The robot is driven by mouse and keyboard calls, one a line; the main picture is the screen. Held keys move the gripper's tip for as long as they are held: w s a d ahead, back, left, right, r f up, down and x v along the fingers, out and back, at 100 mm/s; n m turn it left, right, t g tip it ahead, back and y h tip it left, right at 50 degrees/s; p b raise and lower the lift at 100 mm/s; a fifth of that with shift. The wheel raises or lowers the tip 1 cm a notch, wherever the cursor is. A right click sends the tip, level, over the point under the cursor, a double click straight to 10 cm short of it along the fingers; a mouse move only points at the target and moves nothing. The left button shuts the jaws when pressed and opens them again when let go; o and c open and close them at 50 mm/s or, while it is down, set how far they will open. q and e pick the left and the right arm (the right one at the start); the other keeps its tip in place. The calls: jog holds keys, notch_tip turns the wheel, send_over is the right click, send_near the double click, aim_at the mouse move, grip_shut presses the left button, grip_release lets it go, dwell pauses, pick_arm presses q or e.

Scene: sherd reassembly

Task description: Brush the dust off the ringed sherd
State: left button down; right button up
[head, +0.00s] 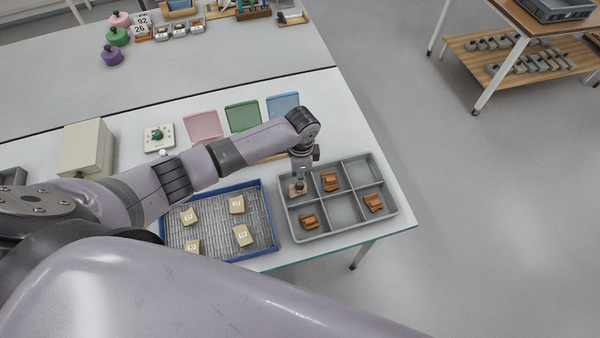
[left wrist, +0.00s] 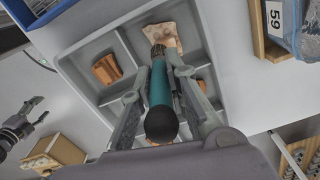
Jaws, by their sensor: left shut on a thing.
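My left gripper (head: 299,178) is shut on a brush (left wrist: 160,90) with a teal handle and dark end, above the back left compartment of the grey divided tray (head: 342,235). The pale, pinkish sherd (left wrist: 176,36) lies in that compartment; it also shows, partly covered, in the head view (head: 298,191). The bristles (left wrist: 158,51) are at the sherd's edge and seem to touch it. I cannot make out a ring on it.
Other compartments hold orange-brown sherds (head: 330,181), (head: 373,202) and (head: 309,221); some are empty. A blue tray (head: 272,218) with several tan labelled blocks (head: 237,205) stands left. The table's right edge is close.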

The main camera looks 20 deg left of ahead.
pick_arm(q)
jog(key=shift+f+b, duration=0.35)
jog(key=shift+f, duration=0.25)
jog(key=shift+a, duration=0.1)
